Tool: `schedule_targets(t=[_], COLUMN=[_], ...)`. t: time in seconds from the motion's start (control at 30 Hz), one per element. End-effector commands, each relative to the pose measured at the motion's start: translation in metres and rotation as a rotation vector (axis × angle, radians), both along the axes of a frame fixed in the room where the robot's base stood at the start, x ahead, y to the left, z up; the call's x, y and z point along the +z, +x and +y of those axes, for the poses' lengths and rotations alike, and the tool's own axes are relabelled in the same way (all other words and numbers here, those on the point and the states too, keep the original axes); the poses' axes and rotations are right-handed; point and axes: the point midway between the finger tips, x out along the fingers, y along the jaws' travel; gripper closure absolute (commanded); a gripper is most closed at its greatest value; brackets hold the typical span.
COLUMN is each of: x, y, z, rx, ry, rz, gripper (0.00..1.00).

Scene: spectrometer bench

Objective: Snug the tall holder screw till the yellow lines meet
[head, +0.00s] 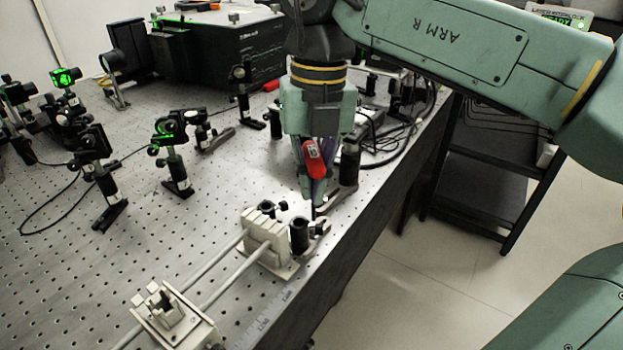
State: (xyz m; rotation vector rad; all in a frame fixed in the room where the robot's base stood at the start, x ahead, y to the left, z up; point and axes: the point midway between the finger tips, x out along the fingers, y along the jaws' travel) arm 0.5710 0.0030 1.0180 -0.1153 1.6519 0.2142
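My gripper (315,185) points down over the right part of the bench. It is shut on a red-handled tool (314,160) with a pale label, and a thin dark tip shows below the fingers. A tall black post holder (350,164) stands upright just right of the gripper on a grey foot. Whether the tip touches anything is unclear.
Several optic mounts (172,150) stand on the perforated bench (150,235) at left. Cables run behind the gripper. A dark shelf cart (490,175) stands beyond the bench edge.

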Motion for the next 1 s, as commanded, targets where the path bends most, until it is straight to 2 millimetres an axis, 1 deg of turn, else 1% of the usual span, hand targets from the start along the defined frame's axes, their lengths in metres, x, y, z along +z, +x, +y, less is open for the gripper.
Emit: schedule_targets(t=[0.17, 0.7, 1.0], x=[0.008, 0.05, 0.05], y=[0.0, 0.0, 0.0], z=[-0.001, -0.001, 0.0], rx=[-0.004, -0.002, -0.001], ry=[-0.001, 0.0, 0.0], rz=[-0.002, -0.001, 0.0], gripper=[1.0, 1.0, 1.0])
